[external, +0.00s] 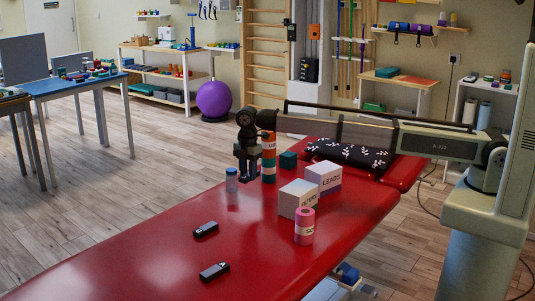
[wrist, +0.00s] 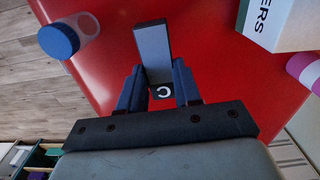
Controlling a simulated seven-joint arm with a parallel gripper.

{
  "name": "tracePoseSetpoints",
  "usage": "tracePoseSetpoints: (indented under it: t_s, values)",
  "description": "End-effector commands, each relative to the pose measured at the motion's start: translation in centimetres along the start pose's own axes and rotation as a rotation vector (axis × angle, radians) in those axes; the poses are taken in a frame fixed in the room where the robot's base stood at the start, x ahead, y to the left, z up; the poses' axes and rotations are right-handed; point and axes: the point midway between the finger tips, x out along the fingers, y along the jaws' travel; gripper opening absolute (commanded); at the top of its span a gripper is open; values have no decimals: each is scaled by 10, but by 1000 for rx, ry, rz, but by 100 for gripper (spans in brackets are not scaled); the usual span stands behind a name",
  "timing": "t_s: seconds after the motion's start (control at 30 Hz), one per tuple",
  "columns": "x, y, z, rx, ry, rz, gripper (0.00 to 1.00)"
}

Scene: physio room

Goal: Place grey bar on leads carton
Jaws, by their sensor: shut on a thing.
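My gripper (external: 247,174) is above the far part of the red treatment table, pointing down. In the wrist view my gripper (wrist: 157,78) is shut on the grey bar (wrist: 152,43), which has a dark end with a pale C-shaped mark. In the external view the bar is hidden or too small to make out at the gripper. The leads carton (external: 325,175), a white box with a purplish lower part and the word LEADS, stands upright on the table to the right of my gripper. Its top looks bare.
The filters carton (external: 297,197) stands just in front of the leads carton, with a pink roll (external: 304,226) nearby. Two dark sticks (external: 206,229) lie nearer.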

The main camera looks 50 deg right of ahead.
Motion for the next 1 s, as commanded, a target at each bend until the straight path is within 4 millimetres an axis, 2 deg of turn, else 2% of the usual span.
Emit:
tracePoseSetpoints:
  t_s: [0.17, 0.27, 0.4, 0.6, 0.8, 1.0]
  values:
    - [-23, -22, 40, 10, 0, 2, 3]
    - [-37, -41, 75, 18, 0, 2, 3]
    - [-58, -72, 124, 29, 1, 2, 3]
    - [-83, -120, 186, 44, 0, 1, 3]
    - [-98, -156, 227, 54, 0, 0, 3]
    - [-103, -172, 243, 58, 0, -1, 3]
